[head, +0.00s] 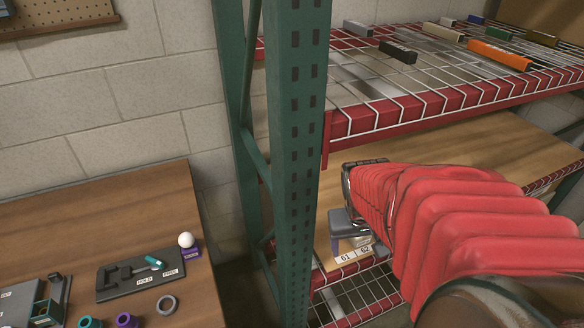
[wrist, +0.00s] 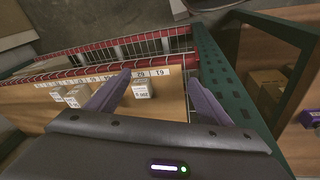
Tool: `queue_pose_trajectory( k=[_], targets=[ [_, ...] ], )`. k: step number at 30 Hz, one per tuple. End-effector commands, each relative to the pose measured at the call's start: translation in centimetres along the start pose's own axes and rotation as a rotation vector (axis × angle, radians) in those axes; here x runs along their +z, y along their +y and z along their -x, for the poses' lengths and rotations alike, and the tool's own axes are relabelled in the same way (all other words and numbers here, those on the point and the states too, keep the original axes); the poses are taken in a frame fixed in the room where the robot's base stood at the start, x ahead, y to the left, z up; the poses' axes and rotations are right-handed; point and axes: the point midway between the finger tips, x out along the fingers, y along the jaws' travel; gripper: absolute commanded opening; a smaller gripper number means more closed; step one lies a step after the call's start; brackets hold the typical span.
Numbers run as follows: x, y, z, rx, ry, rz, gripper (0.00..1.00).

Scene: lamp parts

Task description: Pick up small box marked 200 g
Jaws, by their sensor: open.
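In the wrist view a small pale box (head: 364,241) (wrist: 141,91) with a printed label stands on the wooden shelf board near its front edge, behind the number labels. The print is too small to read, so I cannot confirm 200 g. My gripper (wrist: 158,80) is open, its two purple fingers apart and pointing toward the shelf edge. The box shows between them, nearer the left finger; I cannot tell the height gap. More small labelled boxes (wrist: 75,96) stand to the left. In the head view my red-sleeved arm hides most of this shelf.
A green perforated upright (head: 297,130) stands left of my arm, and beside my right finger in the wrist view (wrist: 228,85). A red-edged wire shelf (head: 425,108) with several small blocks is above. A wooden table (head: 110,215) with tools is at left.

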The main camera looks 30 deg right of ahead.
Motion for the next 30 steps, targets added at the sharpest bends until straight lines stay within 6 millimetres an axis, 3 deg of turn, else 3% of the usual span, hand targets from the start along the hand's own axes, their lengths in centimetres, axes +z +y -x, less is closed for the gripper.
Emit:
queue_pose_trajectory(
  k=[9, 18, 25, 30],
  targets=[
    [1.0, 8.1, -7.6, 0.078, -0.058, -0.064, 0.73],
    [2.8, 14.1, -14.6, 0.103, -0.042, -0.062, 0.73],
    [4.2, 17.0, -19.9, 0.078, 0.027, -0.031, 0.73],
    [4.7, 17.6, -23.4, 0.025, 0.124, 0.003, 0.73]
  ],
)
